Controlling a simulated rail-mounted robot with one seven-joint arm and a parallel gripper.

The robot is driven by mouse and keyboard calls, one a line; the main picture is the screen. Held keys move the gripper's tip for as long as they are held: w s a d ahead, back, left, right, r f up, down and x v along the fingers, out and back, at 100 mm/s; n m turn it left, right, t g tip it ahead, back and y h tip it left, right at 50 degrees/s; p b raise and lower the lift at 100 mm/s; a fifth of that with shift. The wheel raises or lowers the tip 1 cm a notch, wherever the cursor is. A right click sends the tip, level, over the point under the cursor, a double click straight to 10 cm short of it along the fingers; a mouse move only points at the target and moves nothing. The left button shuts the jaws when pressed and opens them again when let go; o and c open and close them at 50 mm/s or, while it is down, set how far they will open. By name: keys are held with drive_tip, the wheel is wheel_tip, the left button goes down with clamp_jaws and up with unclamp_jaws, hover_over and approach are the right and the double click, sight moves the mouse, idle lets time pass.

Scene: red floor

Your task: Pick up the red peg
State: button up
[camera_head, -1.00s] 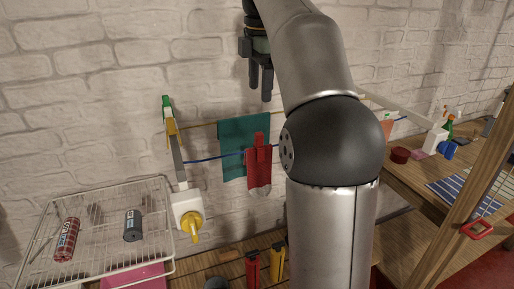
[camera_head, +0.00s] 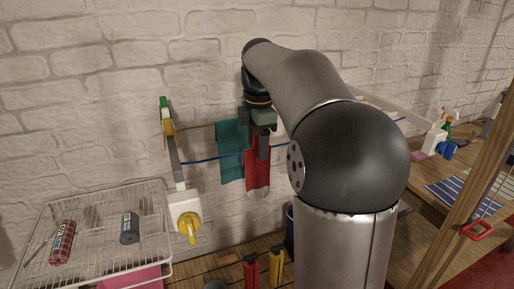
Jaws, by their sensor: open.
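A red cloth (camera_head: 258,177) hangs from the line against the white brick wall, beside a teal cloth (camera_head: 231,150). The red peg at the top of the red cloth is hidden behind my gripper. My gripper (camera_head: 254,152) points down with its fingers apart. It overlaps the top of the red cloth in the picture; I cannot tell how far in front of the line it is or whether it touches anything. Nothing shows between its fingers except the cloth behind.
Red (camera_head: 251,271) and yellow (camera_head: 276,266) bottles stand below. A wooden table is at the right.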

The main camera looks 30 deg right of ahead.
drive_tip(key=shift+f, duration=0.9)
drive_tip(key=c, duration=1.1)
drive_tip(key=shift+o, duration=0.2)
drive_tip(key=shift+r, duration=0.15)
drive_tip(key=shift+w+r, duration=0.1)
drive_tip(key=shift+r, duration=0.5)
drive_tip(key=s+a+r+b, duration=0.2)
drive_tip(key=s+a+r, duration=0.6)
drive_tip(key=a+r, duration=0.3)
drive_tip(key=shift+s+a+r, duration=0.15)
drive_tip(key=shift+r, duration=0.15)
drive_tip(key=shift+r, duration=0.1)
